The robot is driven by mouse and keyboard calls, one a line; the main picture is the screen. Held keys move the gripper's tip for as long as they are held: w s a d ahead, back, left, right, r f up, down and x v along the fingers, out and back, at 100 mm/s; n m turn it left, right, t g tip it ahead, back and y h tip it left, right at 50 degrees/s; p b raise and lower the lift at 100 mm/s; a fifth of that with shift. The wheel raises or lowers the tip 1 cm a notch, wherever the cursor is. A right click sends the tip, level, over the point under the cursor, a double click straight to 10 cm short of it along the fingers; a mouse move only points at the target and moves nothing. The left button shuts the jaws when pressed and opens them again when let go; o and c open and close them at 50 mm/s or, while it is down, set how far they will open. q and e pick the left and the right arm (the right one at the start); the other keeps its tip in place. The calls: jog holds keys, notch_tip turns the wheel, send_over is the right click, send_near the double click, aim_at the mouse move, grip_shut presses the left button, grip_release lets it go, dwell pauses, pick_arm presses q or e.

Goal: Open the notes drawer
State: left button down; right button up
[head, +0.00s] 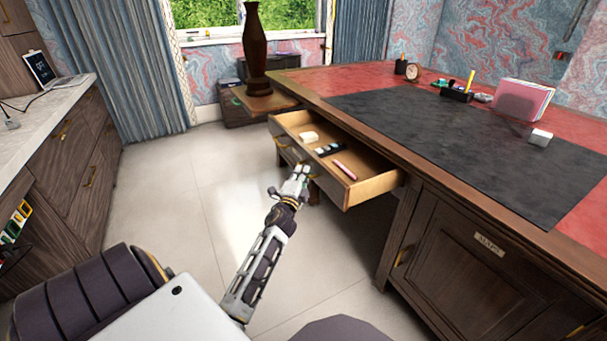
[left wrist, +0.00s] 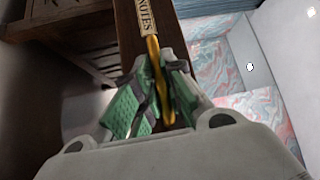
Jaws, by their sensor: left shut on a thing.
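The notes drawer (head: 357,188) stands pulled out from the desk, with its inside in sight. A white block (head: 308,137), a dark item with light parts (head: 328,149) and a pink pen-like item (head: 345,171) lie in it. My left gripper (head: 300,172) is at the drawer's front. In the left wrist view, the "NOTES" label (left wrist: 147,16) is on the drawer front, and my left gripper (left wrist: 160,92) is shut on the brass handle (left wrist: 153,52) with green pads on both sides. My right gripper is not in view.
The desk (head: 430,125) holds a dark mat, a clock (head: 412,72), a pen holder (head: 457,93) and a pink folder stack (head: 522,98). A "MAPS" cabinet door (head: 470,255) is below. Wooden cabinets (head: 75,165) stand at left. The floor (head: 165,190) between is clear.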

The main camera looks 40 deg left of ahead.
pick_arm(q)
jog(key=c, duration=1.6)
grip_release()
jog(key=shift+o, duration=0.5)
jog(key=shift+s+d, duration=0.1)
jog(key=v, duration=0.7)
jog(key=shift+s+d+f, duration=0.1)
jog(key=shift+s+f, duration=0.05)
